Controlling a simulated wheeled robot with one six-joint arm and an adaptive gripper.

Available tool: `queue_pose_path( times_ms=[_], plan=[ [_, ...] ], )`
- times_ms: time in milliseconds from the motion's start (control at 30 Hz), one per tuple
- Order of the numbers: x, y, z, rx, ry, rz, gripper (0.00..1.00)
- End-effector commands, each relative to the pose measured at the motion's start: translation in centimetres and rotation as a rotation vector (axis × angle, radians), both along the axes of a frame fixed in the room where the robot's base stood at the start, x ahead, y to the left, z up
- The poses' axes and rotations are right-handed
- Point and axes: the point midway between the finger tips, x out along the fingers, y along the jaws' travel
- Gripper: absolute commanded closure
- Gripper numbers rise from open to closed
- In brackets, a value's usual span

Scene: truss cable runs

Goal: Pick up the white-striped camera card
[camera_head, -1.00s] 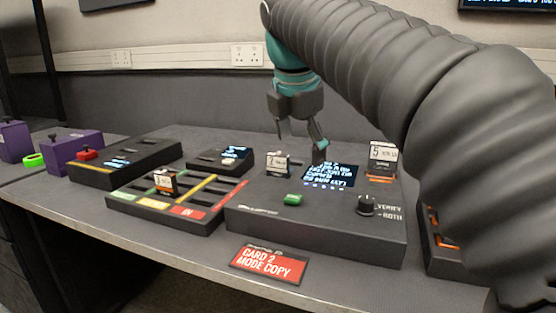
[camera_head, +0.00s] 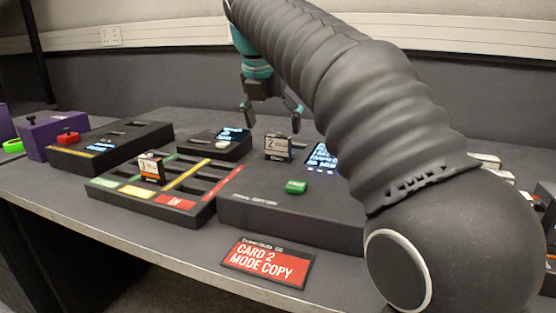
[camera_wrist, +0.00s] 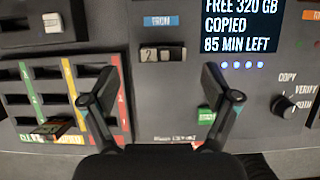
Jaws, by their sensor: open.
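A card marked 2 (camera_head: 278,147) stands upright in a slot of the dark copying machine (camera_head: 262,208); its face looks pale grey-white. In the wrist view its top edge (camera_wrist: 162,55) shows below the blue label. A second card (camera_head: 150,167), with a white and orange label, stands in the tray (camera_head: 120,202) to the left. I cannot tell for certain which card bears the white stripe. My gripper (camera_head: 272,122) is open and empty above the machine, over the card marked 2. In the wrist view the fingers (camera_wrist: 163,66) lie either side of that card, apart from it.
The machine has a lit screen (camera_wrist: 240,27), a green button (camera_head: 296,187) and a knob (camera_wrist: 312,106). A red sign (camera_head: 267,263) reads "CARD 2 MODE COPY". Small dark device (camera_head: 214,146) stands behind the tray. My arm hides the machine's right part.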

Motion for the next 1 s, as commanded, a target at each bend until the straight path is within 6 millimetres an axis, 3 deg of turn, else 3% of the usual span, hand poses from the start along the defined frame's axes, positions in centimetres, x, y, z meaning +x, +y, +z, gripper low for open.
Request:
queue_pose_path(
  times_ms=[267, 533, 800, 867, 1000],
  plan=[
    [0.5, -0.4, -1.5, 0.0, 0.001, -0.004, 0.12],
    [1.7, -0.9, -4.9, 0.0, 0.002, -0.004, 0.12],
    [2.0, -1.0, -5.2, 0.001, 0.0, -0.003, 0.12],
    [2.0, -1.0, -5.2, 0.001, 0.0, -0.003, 0.22],
    [2.0, -1.0, -5.2, 0.001, 0.0, -0.003, 0.57]
  ],
)
